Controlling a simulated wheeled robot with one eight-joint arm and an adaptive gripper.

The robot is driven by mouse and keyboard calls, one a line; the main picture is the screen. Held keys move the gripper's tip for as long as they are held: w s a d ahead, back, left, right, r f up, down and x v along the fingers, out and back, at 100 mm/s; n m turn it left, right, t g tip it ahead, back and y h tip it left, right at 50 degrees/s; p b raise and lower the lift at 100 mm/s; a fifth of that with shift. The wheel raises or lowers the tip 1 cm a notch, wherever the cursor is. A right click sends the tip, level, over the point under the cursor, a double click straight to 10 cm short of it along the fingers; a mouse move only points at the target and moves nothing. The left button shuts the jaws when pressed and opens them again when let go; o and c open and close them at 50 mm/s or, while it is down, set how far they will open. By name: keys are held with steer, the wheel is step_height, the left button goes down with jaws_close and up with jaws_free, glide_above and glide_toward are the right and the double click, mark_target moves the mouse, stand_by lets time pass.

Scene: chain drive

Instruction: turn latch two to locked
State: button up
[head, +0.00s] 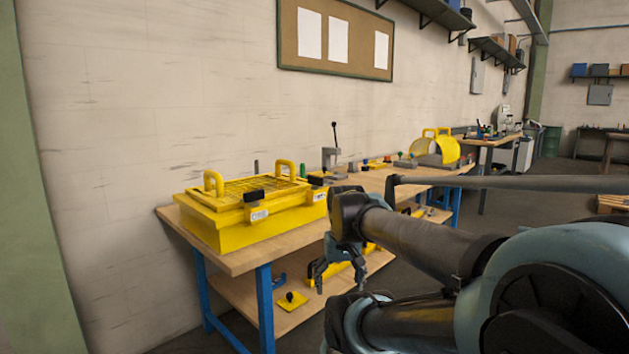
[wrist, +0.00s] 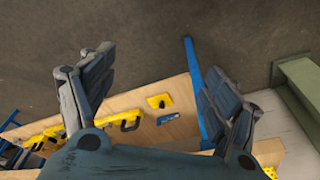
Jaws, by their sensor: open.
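A yellow box (head: 245,232) with a mesh lid and two yellow handles sits on the near end of the workbench. Two black latches show along its front edge, a left latch (head: 254,195) and a right latch (head: 315,181). Each has a white label below it, too small to read, so I cannot tell which is latch two. My gripper (head: 340,284) hangs in front of the bench, below the tabletop and to the right of the box. It is open and empty. In the wrist view my gripper (wrist: 155,68) has its fingers spread, pointing toward the floor; neither latch can be made out there.
The wooden workbench (head: 180,222) has blue legs and a lower shelf (head: 290,318) with a yellow plate (head: 292,300) and other yellow parts. A lever press (head: 332,155) and small fixtures stand farther along the top. Open floor lies in front.

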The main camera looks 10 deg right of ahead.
steer(key=w+r+m, duration=0.2)
steer(key=w+r, duration=0.7)
steer(key=r, duration=0.4)
step_height(320, 180, up, 22)
steer(key=m+g, duration=0.2)
steer(key=m, duration=0.6)
glide_above(315, 177)
steer(key=w, duration=0.1)
steer(key=f, duration=1.6)
steer(key=shift+w+d+f, duration=0.15)
steer(key=shift+w+f, duration=0.05)
steer(key=shift+f, duration=0.05)
steer(key=c, duration=1.1)
